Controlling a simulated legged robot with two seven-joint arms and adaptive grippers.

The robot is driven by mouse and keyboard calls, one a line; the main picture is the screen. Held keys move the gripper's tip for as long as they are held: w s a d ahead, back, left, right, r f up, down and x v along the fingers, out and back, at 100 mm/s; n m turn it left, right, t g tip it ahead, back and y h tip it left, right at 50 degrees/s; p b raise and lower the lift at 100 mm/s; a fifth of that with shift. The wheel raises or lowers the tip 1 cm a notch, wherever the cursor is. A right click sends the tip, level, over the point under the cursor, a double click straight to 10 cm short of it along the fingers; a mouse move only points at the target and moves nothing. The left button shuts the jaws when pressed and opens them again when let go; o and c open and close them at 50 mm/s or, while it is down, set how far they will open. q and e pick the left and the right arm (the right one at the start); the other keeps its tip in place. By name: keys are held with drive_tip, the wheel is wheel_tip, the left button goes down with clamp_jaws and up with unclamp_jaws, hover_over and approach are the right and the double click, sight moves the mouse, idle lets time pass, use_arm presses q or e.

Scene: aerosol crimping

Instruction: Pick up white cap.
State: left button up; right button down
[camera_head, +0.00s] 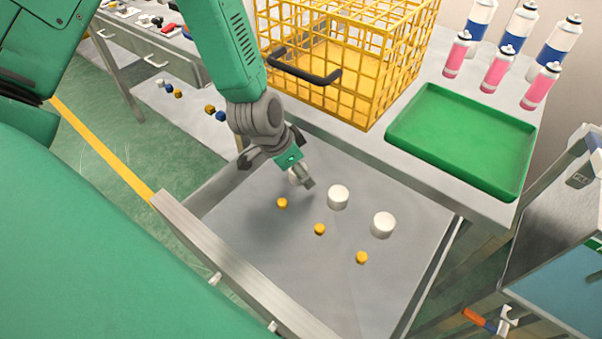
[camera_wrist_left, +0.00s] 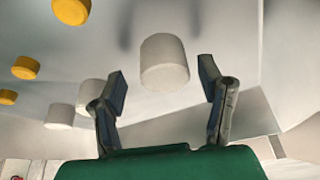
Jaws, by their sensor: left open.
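Three white caps stand in the grey metal tray in the head view. One white cap (camera_head: 294,178) is mostly hidden behind my left gripper (camera_head: 301,178); the middle cap (camera_head: 338,197) and the right cap (camera_head: 383,225) are clear of it. In the left wrist view, my left gripper (camera_wrist_left: 163,75) is open, with its two fingers apart. The nearest white cap (camera_wrist_left: 164,62) lies ahead, between the finger lines, and does not appear gripped. Two more white caps (camera_wrist_left: 90,92) (camera_wrist_left: 60,116) show to the left. My right gripper is not visible.
Three small yellow caps (camera_head: 320,229) lie in the tray (camera_head: 260,240) before the white ones. A yellow wire basket (camera_head: 350,55) with a black handle and a green tray (camera_head: 462,140) stand on the table behind. Several spray cans (camera_head: 497,68) stand at the back right.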

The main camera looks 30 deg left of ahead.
use_arm(q)
drive_tip(key=shift+w+a+f, duration=0.1)
drive_tip(key=shift+w+f, duration=0.1)
drive_tip(key=shift+f, duration=0.35)
drive_tip(key=shift+a+f, duration=0.1)
drive_tip(key=shift+a, duration=0.3)
drive_tip(key=shift+d, duration=0.1)
drive_tip(key=c, duration=0.8)
drive_tip(key=shift+d, duration=0.3)
drive_tip(key=shift+s+r, duration=0.1)
drive_tip(key=shift+r, duration=0.1)
